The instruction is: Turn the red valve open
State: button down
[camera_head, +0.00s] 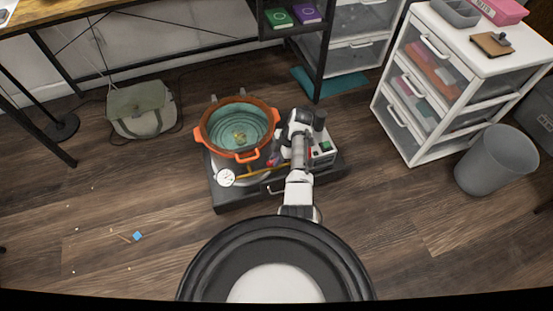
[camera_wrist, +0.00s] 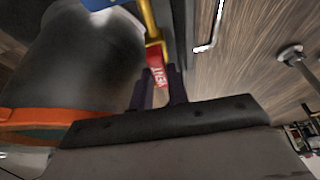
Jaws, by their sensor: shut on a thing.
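The red valve (camera_wrist: 157,70) has a small red handle with white lettering and sits at the end of a yellow pipe (camera_wrist: 150,20) in the wrist view. My gripper (camera_wrist: 158,88) is shut on this handle, one dark finger on each side. There the yellow pipe (camera_head: 250,173) runs low across the dark base (camera_head: 235,196). How far the valve is turned cannot be told.
The orange pot (camera_head: 205,140) with a teal inside stands on the base, close to my gripper. A round white gauge (camera_head: 226,177) is at the front left. A grey bin (camera_head: 495,165) and white drawers (camera_head: 410,150) stand right. A bag (camera_head: 140,110) lies left. Open wooden floor surrounds the base.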

dwell(0.4)
jog(key=c, duration=1.4)
grip_release()
jog(key=shift+o, duration=0.2)
jog(key=p+v, duration=0.2)
jog(key=v, duration=1.1)
jog(key=shift+d+r, duration=0.2)
jog(key=shift+r, duration=0.15)
jog(key=shift+w, duration=0.15)
